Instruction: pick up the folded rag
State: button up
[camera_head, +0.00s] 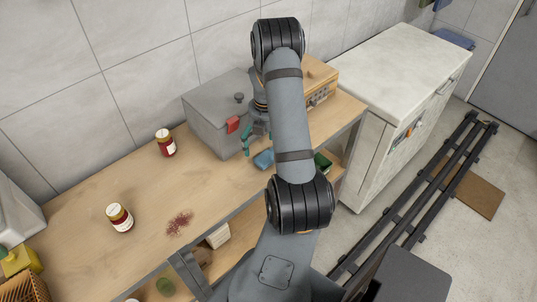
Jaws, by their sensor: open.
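A small blue folded cloth (263,159), which looks like the folded rag, lies on the wooden bench near its front edge, partly hidden by my arm. My gripper (255,145), with teal fingers, is open just above and behind it in the picture. My arm link hides part of the gripper, and I cannot tell whether a finger touches the rag. Nothing shows between the fingers.
A grey box (212,112) with a red latch stands close behind my gripper. A wooden case (320,83) is to the right. Two jars (166,142) (119,217) and a dark red stain (179,223) are on the bench (85,195). A white cabinet (400,70) stands beyond.

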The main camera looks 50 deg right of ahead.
jog(key=shift+f, duration=0.7)
jog(key=shift+s, duration=0.1)
jog(key=shift+c, duration=0.2)
jog(key=c, duration=1.1)
jog(key=shift+r, duration=0.1)
